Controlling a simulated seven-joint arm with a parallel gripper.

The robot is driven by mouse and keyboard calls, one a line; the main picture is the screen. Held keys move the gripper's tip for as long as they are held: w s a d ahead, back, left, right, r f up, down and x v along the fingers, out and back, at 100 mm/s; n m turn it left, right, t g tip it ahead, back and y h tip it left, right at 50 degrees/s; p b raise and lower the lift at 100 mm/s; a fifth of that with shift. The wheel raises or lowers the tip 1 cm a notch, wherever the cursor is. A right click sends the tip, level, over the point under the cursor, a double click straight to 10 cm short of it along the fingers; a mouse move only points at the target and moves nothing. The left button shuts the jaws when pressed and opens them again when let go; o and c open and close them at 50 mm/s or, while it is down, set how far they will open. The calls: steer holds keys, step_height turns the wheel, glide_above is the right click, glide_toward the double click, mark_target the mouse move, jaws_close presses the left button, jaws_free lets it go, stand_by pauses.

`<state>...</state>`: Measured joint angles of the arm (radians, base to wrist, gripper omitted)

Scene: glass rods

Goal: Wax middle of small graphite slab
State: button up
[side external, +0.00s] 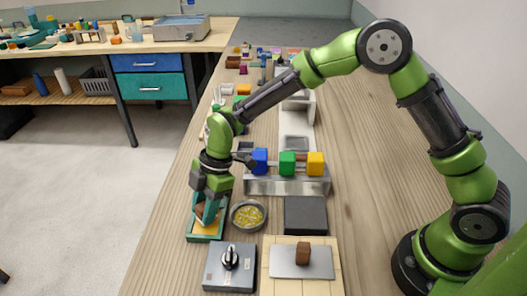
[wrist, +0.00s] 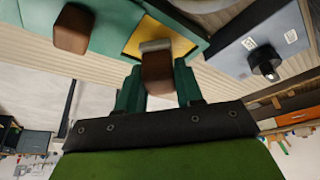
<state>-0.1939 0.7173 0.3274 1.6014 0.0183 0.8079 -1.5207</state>
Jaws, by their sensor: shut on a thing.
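My gripper (wrist: 158,84) is shut on a brown block (wrist: 158,72) with a pale strip along its far end. The block is at a yellow pad (wrist: 184,45) in a teal tray; I cannot tell whether it touches. In the side view my gripper (side external: 207,215) is low over this green-rimmed tray (side external: 204,238), hiding much of it. A dark square slab (side external: 305,216) lies to the right. A thinner grey plate (side external: 285,264) lies nearer on a pale board, with a brown block (side external: 303,253) upright on it. I cannot tell which one is the small graphite slab.
A round bowl of yellow bits (side external: 248,215) stands just right of my gripper. A grey box with a black knob (side external: 229,267) is in front. Behind, a metal rack (side external: 285,186) carries blue, green and yellow blocks. Another brown block (wrist: 73,29) shows in the wrist view.

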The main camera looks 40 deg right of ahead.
mark_target(204, 205)
steer(key=shift+f, duration=0.65)
stand_by(1.3)
steer(key=shift+r, duration=3.6)
